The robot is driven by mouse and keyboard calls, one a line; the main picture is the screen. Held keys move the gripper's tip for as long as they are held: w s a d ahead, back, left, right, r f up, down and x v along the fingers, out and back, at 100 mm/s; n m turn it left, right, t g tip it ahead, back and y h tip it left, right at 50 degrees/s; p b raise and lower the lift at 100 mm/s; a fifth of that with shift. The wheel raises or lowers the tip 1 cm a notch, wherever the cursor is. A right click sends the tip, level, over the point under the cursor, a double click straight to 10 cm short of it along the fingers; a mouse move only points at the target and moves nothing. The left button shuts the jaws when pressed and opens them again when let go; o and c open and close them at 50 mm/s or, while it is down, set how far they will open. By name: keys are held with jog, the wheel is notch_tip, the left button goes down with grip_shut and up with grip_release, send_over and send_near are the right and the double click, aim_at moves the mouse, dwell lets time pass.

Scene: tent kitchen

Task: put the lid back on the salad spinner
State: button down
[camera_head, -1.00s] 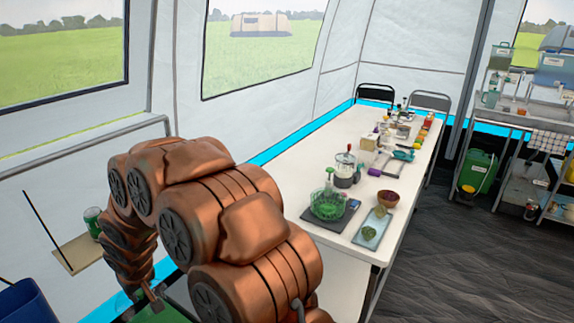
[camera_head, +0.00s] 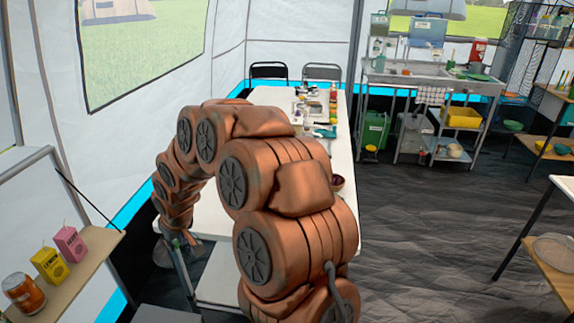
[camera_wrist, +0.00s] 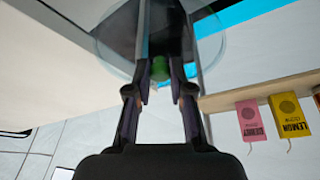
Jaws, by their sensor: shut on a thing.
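The clear round lid (camera_wrist: 212,45) with a green knob shows in the wrist view, past my fingertips. My gripper (camera_wrist: 160,92) is shut on the lid's green knob, and the lid hangs clear of any surface. In the head view my gripper (camera_head: 180,242) is low at the left, beside the near left part of the long white table (camera_head: 218,272). The salad spinner's bowl is hidden in the head view; my arm covers most of the near table.
A shelf (camera_head: 75,288) at the left holds a yellow carton (camera_head: 50,265), a pink carton (camera_head: 70,243) and an orange jar (camera_head: 23,293). A small bowl (camera_head: 337,182) shows at the table's right edge. Several items stand farther back. The dark floor (camera_head: 430,235) right of the table is open.

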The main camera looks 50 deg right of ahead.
jog(key=s+d+r+n+p, duration=0.1)
jog(key=s+d+r+p, duration=0.2)
jog(key=d, duration=0.8)
jog(key=s+d+r+n+y, duration=0.1)
jog(key=s+d+r, duration=0.3)
jog(key=d, duration=0.6)
jog(key=s+d+r+n+p, duration=0.15)
jog(key=d+r, duration=0.35)
jog(key=d, duration=0.6)
jog(key=shift+s+f+b, duration=0.15)
jog(key=shift+f, duration=1.5)
jog(key=shift+s+f+b, duration=0.15)
jog(key=shift+f, duration=1.5)
jog(key=shift+s+b, duration=0.1)
jog(key=shift+b, duration=0.9)
jog(key=shift+f+b, duration=0.15)
jog(key=shift+b, duration=0.8)
jog(key=c, duration=1)
grip_release()
